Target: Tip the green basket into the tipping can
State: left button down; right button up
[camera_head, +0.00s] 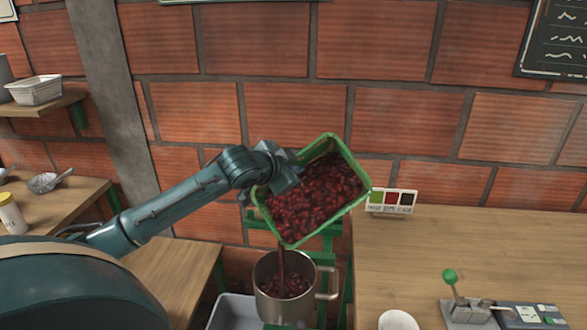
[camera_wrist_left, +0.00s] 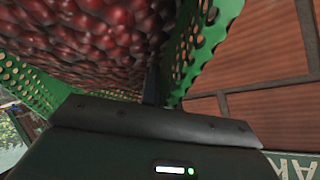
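The green basket (camera_head: 357,166), full of dark red cherries, is held up in the air and tilted toward the camera, its lowest corner down. My left gripper (camera_head: 286,183) is shut on its left wall. The left wrist view shows the gripper body (camera_wrist_left: 155,125) against the perforated green wall (camera_wrist_left: 208,40), with cherries close by; the fingertips are mostly hidden. The tipping can (camera_head: 270,306), a metal pot with a side handle, stands below the basket. A thin dark red stream (camera_head: 282,262) runs from the basket into the can, where red contents show. My right gripper is out of view.
A wooden counter (camera_head: 450,255) on the right bears a colour card (camera_head: 391,201), a white cup (camera_head: 398,321) and a green-knobbed lever device (camera_head: 452,290). A grey bin (camera_head: 232,312) is beside the can. A wooden table (camera_head: 170,268) stands left, a brick wall behind.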

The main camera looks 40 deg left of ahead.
pick_arm(q)
jog(key=shift+s+d+t+b, duration=0.1)
jog(key=shift+s+t+b, duration=0.2)
jog(key=shift+b, duration=0.5)
jog(key=shift+s+d+t+b, duration=0.1)
jog(key=shift+s+t+b, duration=0.3)
jog(key=shift+b, duration=0.45)
jog(key=shift+s+d+r+t+b, duration=0.15)
jog(key=shift+s+r+t+b, duration=0.2)
jog(key=shift+b, duration=0.55)
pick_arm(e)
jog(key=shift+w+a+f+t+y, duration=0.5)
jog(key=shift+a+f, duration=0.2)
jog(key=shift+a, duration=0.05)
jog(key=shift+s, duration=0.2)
pick_arm(q)
jog(key=shift+f, duration=0.1)
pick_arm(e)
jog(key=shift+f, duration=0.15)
